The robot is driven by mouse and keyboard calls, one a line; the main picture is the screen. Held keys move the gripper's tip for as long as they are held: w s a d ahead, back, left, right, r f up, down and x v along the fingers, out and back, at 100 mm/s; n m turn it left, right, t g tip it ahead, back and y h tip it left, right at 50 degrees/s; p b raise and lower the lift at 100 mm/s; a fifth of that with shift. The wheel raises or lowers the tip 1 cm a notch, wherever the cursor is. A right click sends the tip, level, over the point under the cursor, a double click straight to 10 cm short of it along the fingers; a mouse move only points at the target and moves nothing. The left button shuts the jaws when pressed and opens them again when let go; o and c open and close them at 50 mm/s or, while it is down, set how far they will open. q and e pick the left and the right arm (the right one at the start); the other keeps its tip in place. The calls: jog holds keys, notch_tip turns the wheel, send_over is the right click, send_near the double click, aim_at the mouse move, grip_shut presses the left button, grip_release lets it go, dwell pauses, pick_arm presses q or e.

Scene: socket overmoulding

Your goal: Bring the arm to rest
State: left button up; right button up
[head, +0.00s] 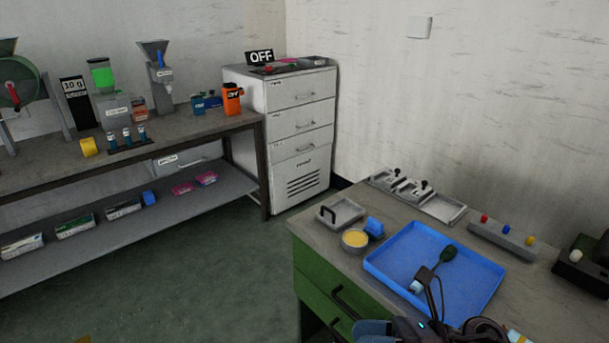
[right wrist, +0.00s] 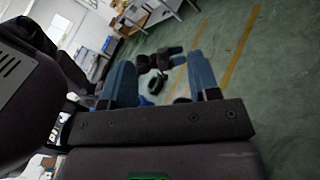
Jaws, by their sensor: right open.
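My right gripper (head: 375,328) shows at the bottom edge of the head view, with its blue fingers low in front of the green-fronted bench (head: 322,284). In the right wrist view its two blue fingers stand wide apart, open, with nothing held between them (right wrist: 162,82). The floor and some dark and blue shapes lie beyond the fingers; I cannot tell what those shapes are. My right forearm partly covers the near bench edge in the head view.
A blue tray (head: 385,268) on the near bench holds a dark-handled tool (head: 447,256). A yellow-filled bowl (head: 355,239) and a button box (head: 505,238) stand beside it. A white drawer cabinet (head: 300,125) and long workbench (head: 190,133) stand behind. Green floor between is clear.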

jog(key=w+d+f+m+t+h, duration=0.1)
jog(key=d+f+m+t+h, duration=0.2)
jog(key=d+m+t+h, duration=0.75)
jog(key=w+a+f+m+t+y, duration=0.1)
jog(key=f+m+t, duration=0.35)
jog(key=m, duration=1.25)
jog(key=s+d+f+m+g+h, duration=0.3)
jog(key=s+d+f+m+h, duration=0.1)
jog(key=s+f+m, duration=0.2)
jog(key=s+d+f+m+g+h, duration=0.2)
jog(key=s+d+f+m+h, duration=0.2)
jog(key=s+f+m, duration=0.2)
notch_tip(320, 180, down, 3)
jog(key=m+p, duration=0.1)
jog(key=m, duration=0.3)
jog(key=shift+s+r+g, duration=0.2)
jog(key=shift+s+g, duration=0.05)
jog(key=shift+g, duration=0.15)
jog(key=shift+d+m+h, duration=0.1)
jog(key=shift+m+h, duration=0.15)
jog(key=shift+c, duration=1.1)
jog(key=shift+d, duration=0.1)
jog(key=shift+c, duration=0.2)
